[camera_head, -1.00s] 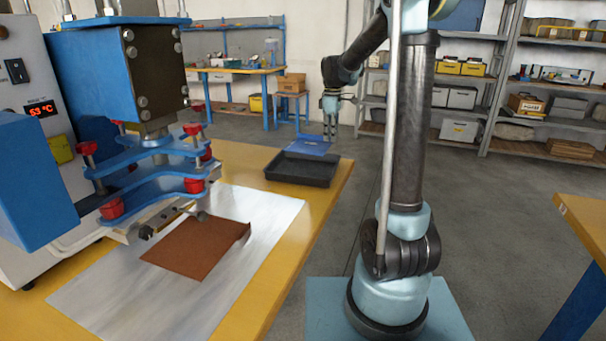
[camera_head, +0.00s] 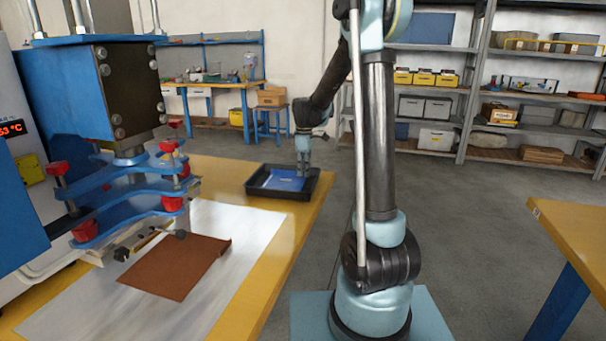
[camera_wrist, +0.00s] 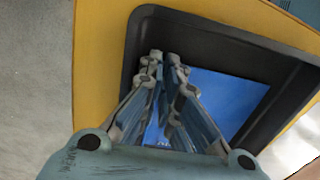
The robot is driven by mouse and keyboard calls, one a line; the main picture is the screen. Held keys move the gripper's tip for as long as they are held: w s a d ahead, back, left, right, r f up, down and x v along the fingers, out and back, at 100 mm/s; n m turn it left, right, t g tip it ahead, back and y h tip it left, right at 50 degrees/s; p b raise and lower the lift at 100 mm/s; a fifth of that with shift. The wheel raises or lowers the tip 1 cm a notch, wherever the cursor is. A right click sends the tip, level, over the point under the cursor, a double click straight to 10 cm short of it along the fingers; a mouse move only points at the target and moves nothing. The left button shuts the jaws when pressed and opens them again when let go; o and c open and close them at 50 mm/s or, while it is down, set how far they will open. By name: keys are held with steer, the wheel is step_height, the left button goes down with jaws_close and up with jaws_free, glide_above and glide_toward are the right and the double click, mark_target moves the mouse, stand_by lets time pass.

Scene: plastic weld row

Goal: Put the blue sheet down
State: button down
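The blue sheet (camera_head: 284,181) is inside the black tray (camera_head: 254,190), near the far end of the yellow bench. It also shows in the wrist view (camera_wrist: 232,95), inside the tray's dark walls (camera_wrist: 139,40). My gripper (camera_head: 303,173) points down over the right part of the tray. In the wrist view its two fingers (camera_wrist: 166,58) are close together and appear shut on the sheet's edge. The fingers hide part of the sheet, and I cannot tell whether it lies fully flat on the tray floor.
A blue press (camera_head: 125,170) with red knobs stands on the bench at the left. A brown sheet (camera_head: 178,266) lies on a pale mat (camera_head: 85,310) in front of it. Another yellow table (camera_head: 575,235) stands at the right, and shelves line the back wall.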

steer(key=shift+f, duration=0.3)
steer(key=c, duration=2.1)
jaws_free()
steer(key=shift+f, duration=0.1)
step_height(320, 180, up, 12)
steer(key=s+d+r+m, duration=0.1)
steer(key=s+d+m, duration=0.4)
steer(key=s, duration=0.6)
steer(key=s+d+f+m, duration=0.3)
steer(key=s+f, duration=0.1)
steer(key=s, duration=0.4)
steer(key=s+d+f+m+t, duration=0.1)
steer(key=s+d+f+m, duration=0.1)
steer(key=s+f, duration=0.3)
steer(key=s+d+f+m+t, duration=0.1)
steer(key=s+d+f+m, duration=0.2)
steer(key=s, duration=1)
steer(key=shift+s+d+f+m, duration=0.1)
steer(key=shift+d+f+m, duration=0.1)
steer(key=shift+f+m, duration=0.3)
steer(key=shift+d+f+m, duration=0.15)
steer(key=shift+f+m, duration=0.25)
steer(key=shift+f, duration=0.2)
